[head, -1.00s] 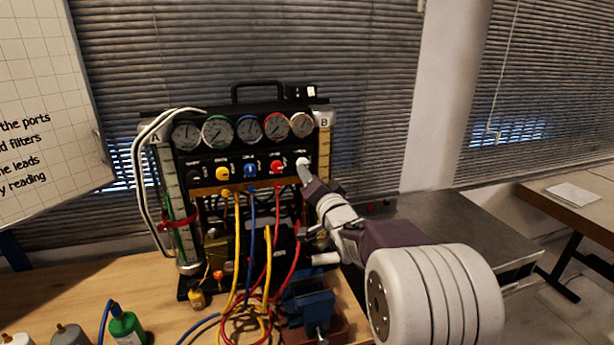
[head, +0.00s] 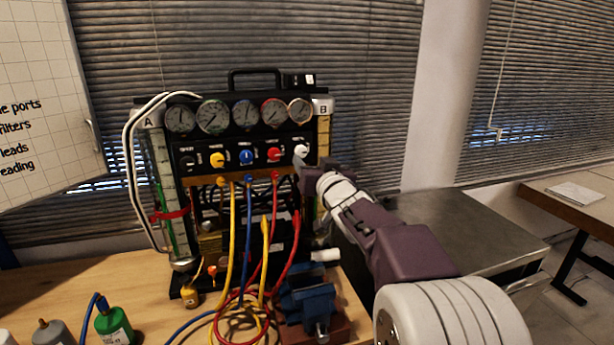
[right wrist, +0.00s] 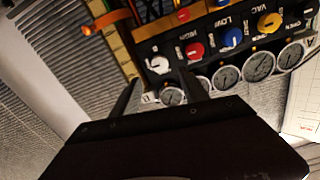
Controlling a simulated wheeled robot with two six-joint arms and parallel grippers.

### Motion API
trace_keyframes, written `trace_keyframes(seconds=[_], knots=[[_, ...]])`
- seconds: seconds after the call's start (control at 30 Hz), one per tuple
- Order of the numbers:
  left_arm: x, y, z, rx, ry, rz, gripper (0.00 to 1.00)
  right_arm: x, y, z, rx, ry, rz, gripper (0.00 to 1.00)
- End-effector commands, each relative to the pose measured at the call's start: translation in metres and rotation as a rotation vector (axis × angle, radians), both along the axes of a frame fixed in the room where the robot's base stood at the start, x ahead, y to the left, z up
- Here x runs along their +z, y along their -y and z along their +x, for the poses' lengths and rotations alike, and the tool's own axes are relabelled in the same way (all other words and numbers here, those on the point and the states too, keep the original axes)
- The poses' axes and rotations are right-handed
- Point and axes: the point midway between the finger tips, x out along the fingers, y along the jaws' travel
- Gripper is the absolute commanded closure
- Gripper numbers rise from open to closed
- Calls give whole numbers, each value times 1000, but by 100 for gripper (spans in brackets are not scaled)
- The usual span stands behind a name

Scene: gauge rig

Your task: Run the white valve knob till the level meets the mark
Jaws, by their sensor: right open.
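The white valve knob (head: 301,151) is at the right end of the knob row on the black gauge panel. It also shows in the right wrist view (right wrist: 158,65). My right gripper (head: 308,178) is just below and in front of it in the head view. In the right wrist view my right gripper (right wrist: 160,78) is open, its fingers pointing toward either side of the white knob; contact cannot be told. Tube A (head: 162,175) at the left holds green liquid and has a red band (head: 170,215) around it. Tube B (head: 324,135) stands at the right, partly hidden. My left gripper is out of view.
Red (head: 274,154), blue (head: 246,156) and yellow (head: 217,159) knobs sit left of the white one, under several gauges. Yellow, blue and red hoses hang in front. A blue vise (head: 307,292) and a green bottle (head: 113,325) stand on the wooden bench.

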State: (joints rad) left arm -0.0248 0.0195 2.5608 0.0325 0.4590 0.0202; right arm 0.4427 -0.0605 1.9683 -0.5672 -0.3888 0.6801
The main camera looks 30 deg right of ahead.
Motion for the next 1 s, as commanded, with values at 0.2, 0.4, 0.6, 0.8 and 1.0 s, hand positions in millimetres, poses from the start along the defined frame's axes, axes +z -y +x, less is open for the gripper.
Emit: trace_keyframes(seconds=[0.2,0.4,0.6,0.8,1.0], knots=[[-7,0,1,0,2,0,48,-5,-1,2,1,5,4,48],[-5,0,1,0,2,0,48,-6,8,36,3,4,6,48],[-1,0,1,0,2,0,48,-5,16,73,3,4,7,48],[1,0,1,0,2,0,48,-6,20,88,1,6,8,48],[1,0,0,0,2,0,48,-6,20,88,1,6,8,48]])
